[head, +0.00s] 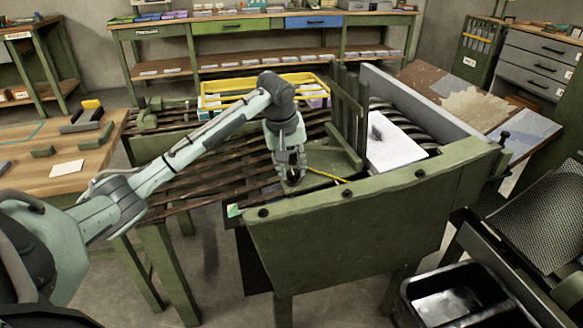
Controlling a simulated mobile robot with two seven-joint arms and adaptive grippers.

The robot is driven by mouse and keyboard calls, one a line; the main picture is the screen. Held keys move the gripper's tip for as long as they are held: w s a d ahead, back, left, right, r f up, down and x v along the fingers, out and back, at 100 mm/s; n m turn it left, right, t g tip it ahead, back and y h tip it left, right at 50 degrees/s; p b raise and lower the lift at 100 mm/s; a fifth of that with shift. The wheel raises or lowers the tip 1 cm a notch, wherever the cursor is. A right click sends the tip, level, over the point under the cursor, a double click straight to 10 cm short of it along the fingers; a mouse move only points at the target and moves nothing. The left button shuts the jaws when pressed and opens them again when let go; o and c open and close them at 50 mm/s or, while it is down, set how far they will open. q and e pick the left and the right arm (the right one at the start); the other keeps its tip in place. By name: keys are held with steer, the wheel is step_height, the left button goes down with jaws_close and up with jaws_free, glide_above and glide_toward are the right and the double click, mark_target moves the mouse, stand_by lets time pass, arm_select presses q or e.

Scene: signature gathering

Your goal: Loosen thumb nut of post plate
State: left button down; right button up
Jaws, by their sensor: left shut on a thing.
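The post plate (318,153) is a green plate with upright green posts (346,112) at its right end, on the slatted green machine. My left gripper (291,175) points down at the plate's near left part, just behind the machine's front board. Its fingers are closed around a small dark piece, which looks like the thumb nut; the fingers hide most of it. A thin yellow strip (328,175) runs to the right from beside the fingertips. My right gripper is not in view.
A white paper stack (394,152) lies right of the posts. The thick green front board (370,205) stands close to my gripper. A yellow crate (222,90) is behind. A wooden table (90,160) is at left, a black bin (462,300) at lower right.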

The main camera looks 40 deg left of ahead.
arm_select(q)
steer(key=shift+n, duration=0.5)
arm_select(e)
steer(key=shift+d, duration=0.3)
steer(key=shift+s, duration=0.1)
arm_select(q)
steer(key=c, duration=1.2)
jaws_free()
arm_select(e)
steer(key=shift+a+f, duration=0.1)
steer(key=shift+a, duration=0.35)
arm_select(q)
steer(key=shift+r, duration=0.25)
steer(key=v, duration=1.1)
steer(key=shift+d+r, duration=0.15)
steer(key=shift+r, duration=0.2)
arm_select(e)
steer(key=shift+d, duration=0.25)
